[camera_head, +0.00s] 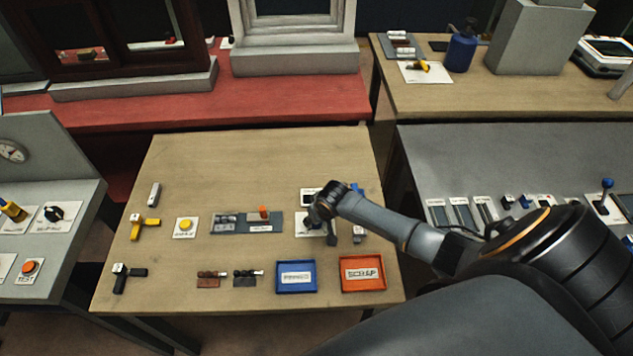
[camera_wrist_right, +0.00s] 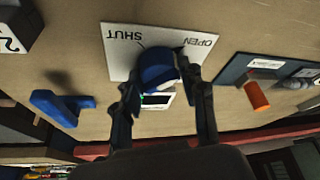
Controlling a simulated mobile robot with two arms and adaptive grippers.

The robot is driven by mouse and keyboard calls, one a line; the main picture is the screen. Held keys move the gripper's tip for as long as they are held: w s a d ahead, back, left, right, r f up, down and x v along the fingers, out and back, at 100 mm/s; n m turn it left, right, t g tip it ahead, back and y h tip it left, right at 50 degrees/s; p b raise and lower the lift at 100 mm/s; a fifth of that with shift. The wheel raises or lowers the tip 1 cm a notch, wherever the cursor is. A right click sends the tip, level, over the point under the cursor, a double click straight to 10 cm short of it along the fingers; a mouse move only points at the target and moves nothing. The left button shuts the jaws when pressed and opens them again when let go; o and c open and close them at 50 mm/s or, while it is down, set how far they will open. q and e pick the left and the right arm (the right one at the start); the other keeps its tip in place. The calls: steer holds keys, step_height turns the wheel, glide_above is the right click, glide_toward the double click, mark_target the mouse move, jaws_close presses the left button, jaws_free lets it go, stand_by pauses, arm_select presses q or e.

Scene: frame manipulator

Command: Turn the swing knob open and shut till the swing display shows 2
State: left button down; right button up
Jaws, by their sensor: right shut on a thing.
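The swing knob (camera_wrist_right: 157,72) is a blue knob on a white plate (camera_wrist_right: 118,62) marked OPEN and SHUT, seen in the right wrist view. My right gripper (camera_wrist_right: 163,88) has one finger on each side of the knob and is shut on it. In the head view my right gripper (camera_head: 316,218) covers the knob and part of its plate (camera_head: 303,231). A small dark display (camera_head: 308,198) stands just behind the plate; it also shows in the right wrist view (camera_wrist_right: 158,99), partly hidden by the knob, and I cannot read its number. My left gripper is not in view.
A grey rack (camera_head: 233,226) with an orange-capped part lies left of the knob. Blue (camera_head: 296,289) and orange SCRAP (camera_head: 362,286) trays lie at the front. A blue handle (camera_wrist_right: 62,106) stands near the gripper. A yellow button (camera_head: 185,226) and several handles are further left.

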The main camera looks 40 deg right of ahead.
steer(key=shift+m+p, duration=0.3)
steer(key=shift+m, duration=0.1)
stand_by(0.3)
steer(key=o, duration=1.2)
steer(key=shift+c, duration=0.2)
steer(key=shift+r, duration=0.15)
steer(key=v, duration=1.1)
steer(key=shift+a+r, duration=0.2)
steer(key=shift+r, duration=0.15)
steer(key=shift+s, duration=0.1)
